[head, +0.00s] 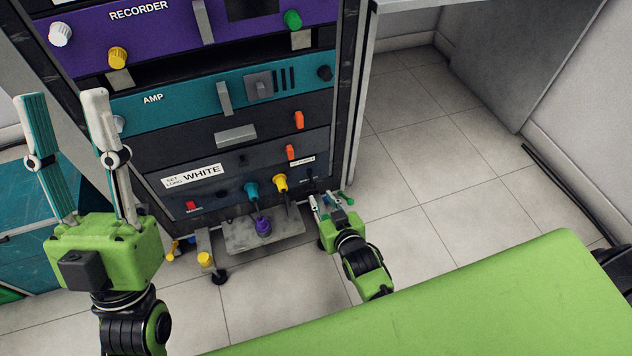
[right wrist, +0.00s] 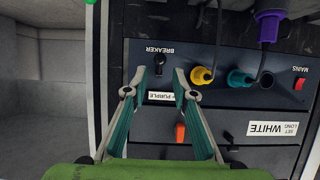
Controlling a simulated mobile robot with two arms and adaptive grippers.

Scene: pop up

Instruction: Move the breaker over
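The breaker is a small black switch (right wrist: 161,64) beside the printed word BREAKER on the dark panel in the right wrist view. In the head view its corner of the panel is small and partly hidden by my right gripper. My right gripper (right wrist: 159,71) is open and empty, with one fingertip on each side of the switch's lower end; I cannot tell whether they touch it. In the head view my right gripper (head: 324,198) is low at the panel's right corner. My left gripper (head: 62,95) is open and empty, pointing up at the left.
A yellow plug (head: 281,183) and a teal plug (head: 251,190) with cables sit left of the breaker in the head view. A purple plug (head: 263,227) is on a low shelf (head: 290,226). A green surface (head: 470,300) fills the lower right.

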